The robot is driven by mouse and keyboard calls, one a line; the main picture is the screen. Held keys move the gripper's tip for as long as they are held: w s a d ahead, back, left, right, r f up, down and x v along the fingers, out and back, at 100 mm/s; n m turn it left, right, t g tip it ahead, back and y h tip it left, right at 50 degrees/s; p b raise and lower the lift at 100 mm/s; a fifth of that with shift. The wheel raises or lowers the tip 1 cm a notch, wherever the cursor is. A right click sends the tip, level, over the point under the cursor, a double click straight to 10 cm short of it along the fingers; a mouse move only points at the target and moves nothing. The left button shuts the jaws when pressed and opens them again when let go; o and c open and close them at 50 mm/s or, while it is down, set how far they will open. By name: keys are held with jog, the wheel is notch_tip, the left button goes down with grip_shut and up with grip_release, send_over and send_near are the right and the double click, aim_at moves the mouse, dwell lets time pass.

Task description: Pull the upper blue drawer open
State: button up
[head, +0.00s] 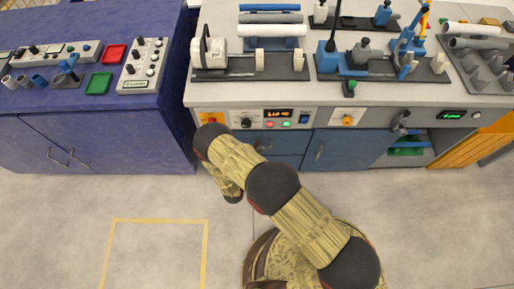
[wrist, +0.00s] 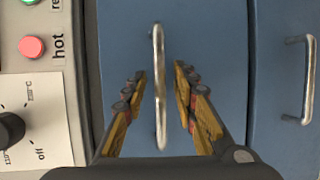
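The upper blue drawer (head: 284,142) is in the workbench front, just below the control panel, and looks closed. In the wrist view the upper blue drawer (wrist: 215,45) fills the middle, turned sideways, with its metal handle (wrist: 159,90) running top to bottom. My gripper (wrist: 160,71) is open, with one finger on each side of this handle. Both fingers look apart from it; I cannot tell how far they reach in depth. The lower drawer's handle (wrist: 308,80) is at the right edge. In the head view my arm hides the gripper and part of the drawers.
The control panel (head: 270,118) has a knob (wrist: 10,130) and a red button (wrist: 31,46) close to the drawer. A blue cabinet door (head: 345,150) is to the right. Purple cabinets (head: 85,140) stand at left. The floor (head: 60,220) in front is clear.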

jog(key=shift+c, duration=0.9)
grip_shut()
